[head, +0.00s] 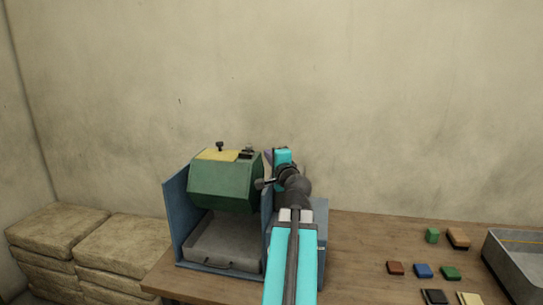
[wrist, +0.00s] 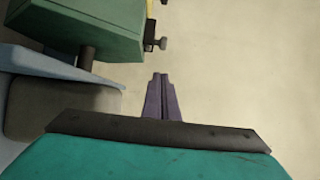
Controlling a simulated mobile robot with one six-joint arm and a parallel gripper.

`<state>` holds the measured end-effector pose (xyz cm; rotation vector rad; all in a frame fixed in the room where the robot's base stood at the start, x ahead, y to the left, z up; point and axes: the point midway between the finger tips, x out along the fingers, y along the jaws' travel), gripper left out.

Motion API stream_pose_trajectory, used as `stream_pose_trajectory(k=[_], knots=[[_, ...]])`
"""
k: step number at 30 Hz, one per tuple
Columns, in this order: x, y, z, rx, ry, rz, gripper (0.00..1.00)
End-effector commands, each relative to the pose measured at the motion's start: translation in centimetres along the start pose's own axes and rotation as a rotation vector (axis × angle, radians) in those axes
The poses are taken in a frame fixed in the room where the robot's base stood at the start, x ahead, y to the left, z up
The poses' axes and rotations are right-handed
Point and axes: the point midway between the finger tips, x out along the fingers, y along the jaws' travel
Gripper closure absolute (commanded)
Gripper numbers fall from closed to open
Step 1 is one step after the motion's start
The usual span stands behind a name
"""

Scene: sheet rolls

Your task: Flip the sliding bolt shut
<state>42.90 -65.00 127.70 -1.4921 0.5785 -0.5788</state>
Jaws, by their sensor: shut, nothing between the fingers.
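The sliding bolt (head: 247,153) is a small dark fitting with a knob on the green drum (head: 225,187), beside the yellow hatch (head: 217,155). In the wrist view, a small knobbed fitting (wrist: 158,43) sticks out from the drum's edge (wrist: 80,28); it looks like the bolt. My gripper (wrist: 160,76) is shut and empty, its purple fingers together. The fingertips are apart from the fitting, with bare wall behind them. In the head view my arm rises to the right of the drum, and its own links largely hide the gripper. I cannot tell the bolt's position.
The drum sits in a blue frame (head: 175,225) above a grey tray (head: 222,245). The frame stands on a wooden table (head: 350,245). Several coloured blocks (head: 423,271) and a grey bin (head: 520,265) are at the right. Stacked sacks (head: 60,240) lie left. The wall is behind.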

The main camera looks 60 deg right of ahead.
Motion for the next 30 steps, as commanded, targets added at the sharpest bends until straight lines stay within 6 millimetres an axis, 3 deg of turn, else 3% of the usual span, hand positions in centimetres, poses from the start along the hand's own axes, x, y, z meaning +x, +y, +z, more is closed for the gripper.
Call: stream_pose_trajectory(k=[8, 15, 30], knots=[[3.1, -0.2, -0.1, 0.0, 0.001, 0.001, 1.0], [4.9, -0.2, 1.9, 0.0, -0.001, 0.001, 1.0], [5.7, 0.0, 2.7, 0.0, 0.002, 0.0, 1.0]])
